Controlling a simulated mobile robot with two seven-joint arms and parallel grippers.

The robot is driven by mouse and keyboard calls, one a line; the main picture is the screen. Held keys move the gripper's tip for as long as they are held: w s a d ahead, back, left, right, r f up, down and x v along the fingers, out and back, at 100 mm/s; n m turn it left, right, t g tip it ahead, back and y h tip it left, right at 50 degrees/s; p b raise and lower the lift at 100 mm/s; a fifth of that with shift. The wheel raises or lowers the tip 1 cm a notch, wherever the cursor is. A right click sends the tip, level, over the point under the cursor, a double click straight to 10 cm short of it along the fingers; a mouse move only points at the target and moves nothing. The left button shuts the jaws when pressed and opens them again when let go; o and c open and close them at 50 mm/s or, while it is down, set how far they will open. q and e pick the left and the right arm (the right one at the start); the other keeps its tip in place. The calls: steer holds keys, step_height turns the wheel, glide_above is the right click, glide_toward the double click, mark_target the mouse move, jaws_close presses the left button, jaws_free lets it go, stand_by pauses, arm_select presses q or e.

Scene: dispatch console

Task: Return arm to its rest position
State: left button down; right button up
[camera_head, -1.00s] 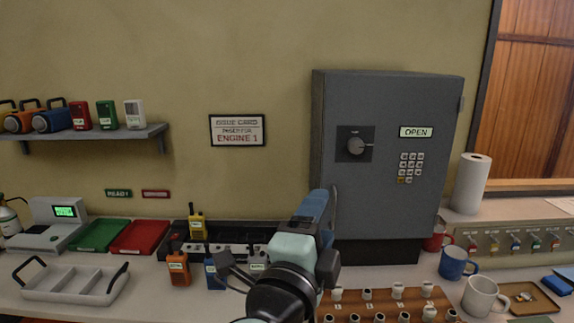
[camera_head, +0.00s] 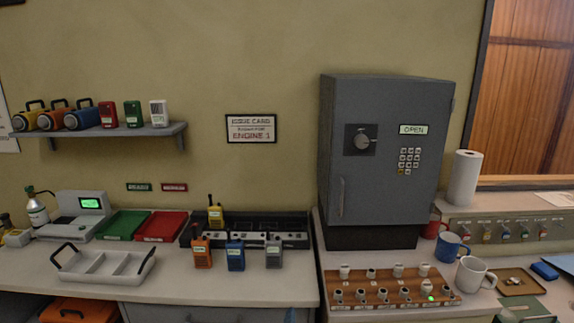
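Neither of my grippers shows in the head view now, so I cannot see whether they are open or shut. The counter and the front of the safe are clear of my arms. The grey safe (camera_head: 375,190) stands closed on the counter, with a dial, a keypad and an OPEN label. In front of the charger dock (camera_head: 295,222) stand an orange radio (camera_head: 202,252), a blue radio (camera_head: 235,256) and a grey radio (camera_head: 273,252). A yellow radio (camera_head: 215,212) stands upright at the dock.
A white divided tray (camera_head: 103,264), a green tray (camera_head: 124,224) and a red tray (camera_head: 161,225) are on the left counter. A wooden peg board (camera_head: 350,305), a blue mug (camera_head: 451,247) and a white mug (camera_head: 474,275) are at right. A wall shelf (camera_head: 160,130) holds lanterns and boxes.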

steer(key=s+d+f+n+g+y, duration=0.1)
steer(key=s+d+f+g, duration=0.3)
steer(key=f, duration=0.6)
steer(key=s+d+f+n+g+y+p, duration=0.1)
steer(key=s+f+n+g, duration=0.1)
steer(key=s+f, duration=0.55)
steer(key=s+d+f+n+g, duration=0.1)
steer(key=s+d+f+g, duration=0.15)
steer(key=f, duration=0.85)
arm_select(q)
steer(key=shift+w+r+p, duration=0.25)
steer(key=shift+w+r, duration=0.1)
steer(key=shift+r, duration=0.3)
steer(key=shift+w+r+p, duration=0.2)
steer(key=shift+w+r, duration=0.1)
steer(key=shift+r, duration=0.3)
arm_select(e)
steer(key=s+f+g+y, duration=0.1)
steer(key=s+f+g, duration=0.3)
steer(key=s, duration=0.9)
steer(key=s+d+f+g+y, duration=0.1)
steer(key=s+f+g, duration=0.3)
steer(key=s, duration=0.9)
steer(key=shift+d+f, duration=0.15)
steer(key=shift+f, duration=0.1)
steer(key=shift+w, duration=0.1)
